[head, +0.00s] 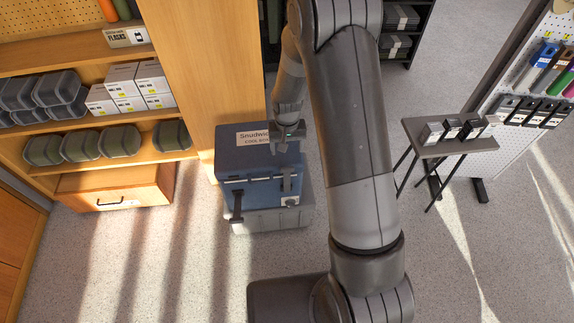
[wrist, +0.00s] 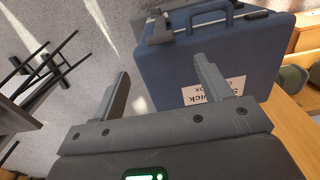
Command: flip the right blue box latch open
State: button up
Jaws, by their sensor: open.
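I cannot tell for sure whether the right latch is fastened. My gripper (head: 286,146) is over the lid's right part, behind the right latch and apart from it. In the wrist view the gripper (wrist: 165,88) is open and empty. The blue box (wrist: 255,60) shows there beyond the fingers, with dark fittings along its far edge.
A grey base (head: 268,221) lies beneath the box. Wooden shelves (head: 95,55) with tubs and cartons stand at the left, above a drawer (head: 115,188). A small table (head: 448,145) with boxes stands at the right. The floor before the box is clear.

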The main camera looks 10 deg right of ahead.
aim_at(288, 169)
notch_tip(288, 169, down, 11)
jog(key=shift+r, duration=0.1)
dwell(0.4)
jog(key=c, duration=1.4)
jog(key=shift+s, duration=0.15)
jog(key=shift+s, duration=0.6)
jog(key=shift+s+f+t, duration=0.45)
jog(key=shift+s+f, duration=1.2)
jog(key=shift+s, duration=0.9)
jog(key=shift+s+f+t, duration=0.5)
jog(key=shift+s+f, duration=1.1)
jog(key=shift+s, duration=1)
jog(key=shift+s+f+t, duration=0.45)
jog(key=shift+s+f, duration=1.2)
jog(key=shift+s, duration=0.9)
